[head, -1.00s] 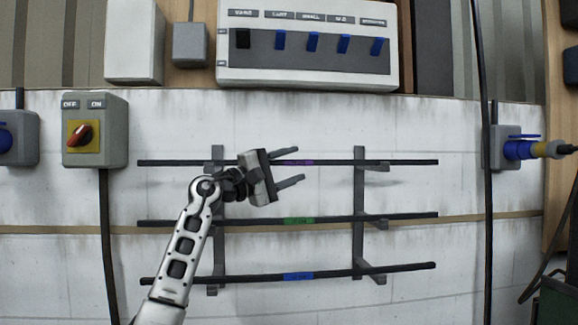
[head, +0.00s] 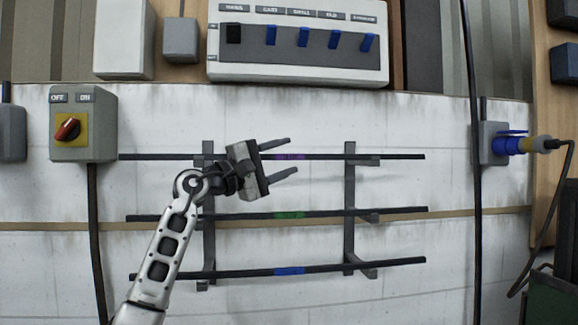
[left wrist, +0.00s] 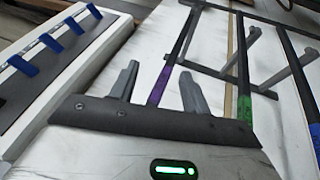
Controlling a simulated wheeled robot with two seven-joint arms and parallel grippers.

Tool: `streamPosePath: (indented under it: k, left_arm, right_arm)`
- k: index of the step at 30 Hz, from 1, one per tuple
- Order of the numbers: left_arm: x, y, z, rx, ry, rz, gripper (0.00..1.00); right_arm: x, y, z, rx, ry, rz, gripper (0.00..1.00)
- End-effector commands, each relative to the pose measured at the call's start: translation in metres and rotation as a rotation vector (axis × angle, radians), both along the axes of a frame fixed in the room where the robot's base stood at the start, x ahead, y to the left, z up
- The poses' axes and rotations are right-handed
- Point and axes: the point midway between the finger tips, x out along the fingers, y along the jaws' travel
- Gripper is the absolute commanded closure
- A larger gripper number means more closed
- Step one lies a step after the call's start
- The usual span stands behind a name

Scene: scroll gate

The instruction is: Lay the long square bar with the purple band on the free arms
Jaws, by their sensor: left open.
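The long dark bar with the purple band (head: 402,157) lies level across the top pair of rack arms. Its purple band (head: 291,157) is near the middle. My left gripper (head: 293,156) is open, with one finger above the band and one below it in the head view. In the left wrist view the purple band (left wrist: 159,84) shows between the two spread fingers, not gripped. The rack (head: 350,188) has two uprights with short arms; the top right arm (head: 368,163) shows under the bar. My gripper body hides part of the bar near the left upright. My right gripper is not in view.
A green-banded bar (head: 400,210) lies on the middle arms and a blue-banded bar (head: 400,262) on the lower ones. A switch panel (head: 298,72) is above, an OFF/ON switch box (head: 83,122) left, and a plugged socket (head: 493,144) right.

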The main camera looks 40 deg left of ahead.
Motion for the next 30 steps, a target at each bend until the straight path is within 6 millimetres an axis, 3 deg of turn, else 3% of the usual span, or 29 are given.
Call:
streamPosePath:
  k: [30]
  left_arm:
    - [-0.044, -0.057, -0.003, 0.002, 0.005, -0.001, 0.53]
  right_arm:
    - [-0.006, 0.001, -0.039, -0.006, 0.023, 0.005, 0.64]
